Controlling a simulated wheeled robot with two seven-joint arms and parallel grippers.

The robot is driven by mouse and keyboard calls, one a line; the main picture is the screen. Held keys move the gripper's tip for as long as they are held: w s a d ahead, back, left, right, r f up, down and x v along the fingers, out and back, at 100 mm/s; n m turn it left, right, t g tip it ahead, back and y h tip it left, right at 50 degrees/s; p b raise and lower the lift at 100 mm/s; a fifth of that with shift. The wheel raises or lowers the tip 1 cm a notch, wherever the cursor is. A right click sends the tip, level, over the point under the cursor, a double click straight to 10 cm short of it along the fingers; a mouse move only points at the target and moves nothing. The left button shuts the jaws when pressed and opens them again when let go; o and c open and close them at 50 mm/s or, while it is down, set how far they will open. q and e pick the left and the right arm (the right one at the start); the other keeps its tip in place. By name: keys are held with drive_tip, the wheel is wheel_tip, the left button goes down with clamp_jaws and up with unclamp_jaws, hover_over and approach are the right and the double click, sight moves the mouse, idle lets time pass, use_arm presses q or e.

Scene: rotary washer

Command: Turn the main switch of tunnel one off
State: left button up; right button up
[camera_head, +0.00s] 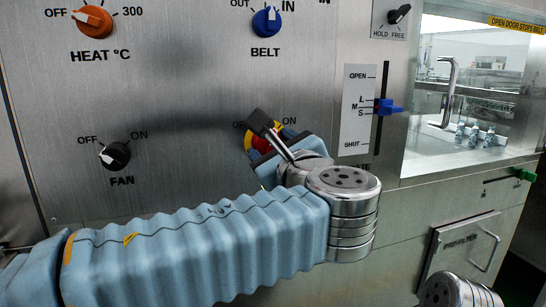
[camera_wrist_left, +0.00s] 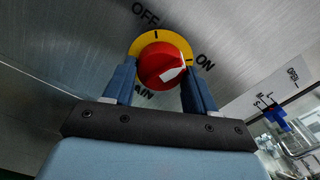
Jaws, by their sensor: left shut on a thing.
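The main switch is a round red knob on a yellow disc. It shows in the left wrist view (camera_wrist_left: 152,60) and, mostly hidden behind my arm, in the head view (camera_head: 261,143). Its white pointer is turned toward ON, on the right side of the disc; OFF is at the top. The label below it is partly covered and only "AIN" reads. My left gripper (camera_wrist_left: 160,72) is shut on the red knob, one blue finger on each side. In the head view my left wrist covers much of the gripper. My right gripper is not in view.
The steel panel also carries an orange heat knob (camera_head: 92,20), a blue belt knob (camera_head: 266,21), a black fan knob (camera_head: 115,155) and a black hold/free knob (camera_head: 399,14). A blue slider (camera_head: 386,107) and a glass door with a handle (camera_head: 449,90) are at right.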

use_arm(q)
drive_tip(key=shift+n+b, duration=3.3)
drive_tip(key=shift+n, duration=3)
drive_tip(key=o, duration=1)
drive_tip(key=shift+r, duration=0.1)
drive_tip(key=v, duration=1.4)
